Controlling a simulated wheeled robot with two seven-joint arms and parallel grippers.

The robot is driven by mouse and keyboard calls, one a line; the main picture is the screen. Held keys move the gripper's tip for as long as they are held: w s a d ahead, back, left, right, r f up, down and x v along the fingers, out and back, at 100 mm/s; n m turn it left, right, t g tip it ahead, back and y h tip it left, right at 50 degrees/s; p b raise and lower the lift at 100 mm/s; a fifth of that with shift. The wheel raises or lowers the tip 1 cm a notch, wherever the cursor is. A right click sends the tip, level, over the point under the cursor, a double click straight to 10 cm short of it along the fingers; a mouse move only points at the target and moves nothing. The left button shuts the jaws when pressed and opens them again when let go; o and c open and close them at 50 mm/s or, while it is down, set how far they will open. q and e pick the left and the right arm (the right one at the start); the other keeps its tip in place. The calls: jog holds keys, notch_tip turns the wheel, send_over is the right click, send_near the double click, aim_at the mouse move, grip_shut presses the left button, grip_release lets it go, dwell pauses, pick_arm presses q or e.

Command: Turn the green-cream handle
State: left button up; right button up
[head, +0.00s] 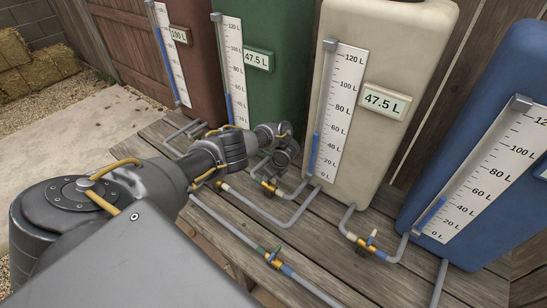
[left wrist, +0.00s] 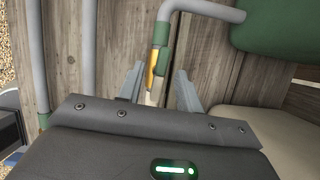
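The green-cream valve, with a brass body (head: 268,187) and a green sleeve, sits on the low pipe between the green tank (head: 270,30) and the cream tank (head: 385,40). In the left wrist view the brass valve body (left wrist: 152,72) and green sleeve (left wrist: 163,58) show ahead of my left gripper (left wrist: 160,70). Its two fingers are apart, one on each side of the valve's lower part in that picture. I cannot tell whether they touch it. In the head view my wrist hides the fingers. My right gripper is not in view.
The green and cream tanks' displays both read 47.5 L. A brass valve with a green end (head: 272,258) lies on a front pipe, and another brass valve (head: 365,243) lies between the cream and blue (head: 500,190) tanks. Pipes run close over the wooden boards.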

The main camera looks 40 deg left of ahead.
pick_arm(q)
jog(key=p+v, duration=0.2)
jog(key=v, duration=0.7)
jog(key=shift+r, duration=0.15)
